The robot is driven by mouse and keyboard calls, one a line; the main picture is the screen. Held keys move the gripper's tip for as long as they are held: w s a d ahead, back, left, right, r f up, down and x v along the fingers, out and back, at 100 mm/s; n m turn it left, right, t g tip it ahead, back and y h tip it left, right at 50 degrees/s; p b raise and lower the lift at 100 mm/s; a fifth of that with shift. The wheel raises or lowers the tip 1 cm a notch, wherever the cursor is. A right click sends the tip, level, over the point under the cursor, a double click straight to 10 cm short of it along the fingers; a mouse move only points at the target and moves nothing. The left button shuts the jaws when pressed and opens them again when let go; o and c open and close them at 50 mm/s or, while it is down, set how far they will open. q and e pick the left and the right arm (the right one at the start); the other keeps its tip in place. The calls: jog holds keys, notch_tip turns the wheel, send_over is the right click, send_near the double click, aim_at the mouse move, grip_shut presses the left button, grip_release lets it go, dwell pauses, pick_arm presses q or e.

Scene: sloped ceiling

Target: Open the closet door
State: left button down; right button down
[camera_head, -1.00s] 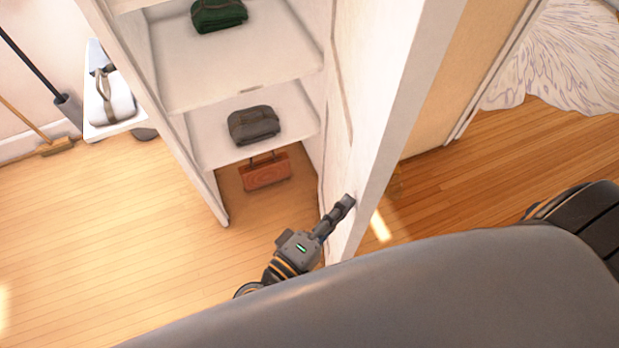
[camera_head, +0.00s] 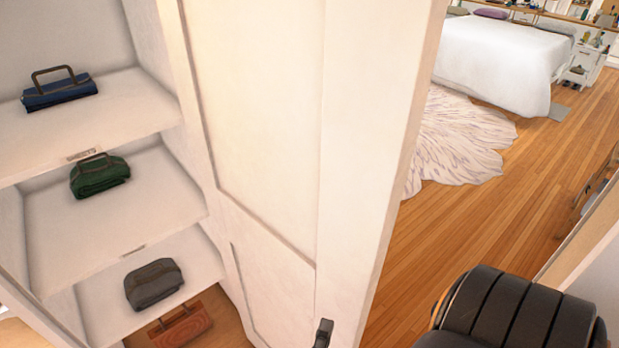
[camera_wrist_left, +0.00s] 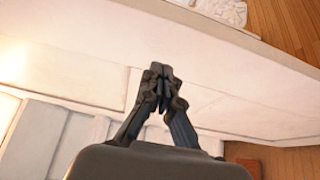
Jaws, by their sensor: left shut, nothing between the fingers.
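The closet door (camera_head: 265,110) is a white panelled door standing open, its inner face toward the shelves and its free edge toward the room. The closet (camera_head: 105,215) shows its white shelves in the head view. My left gripper (camera_head: 323,328) shows only as a dark tip at the bottom of the head view, by the lower part of the door. In the left wrist view my left gripper (camera_wrist_left: 160,72) has its fingers together and empty, in front of the white door panel (camera_wrist_left: 215,75). I cannot tell if it touches the door. My right gripper is not in view.
Blue (camera_head: 60,92), green (camera_head: 100,175) and grey (camera_head: 153,283) bags sit on the shelves, with a brown case (camera_head: 182,325) below. Beyond the door are open wood floor (camera_head: 500,190), a pale rug (camera_head: 455,140) and a white bed (camera_head: 500,60).

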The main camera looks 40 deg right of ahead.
pick_arm(q)
jog(key=v, duration=1.2)
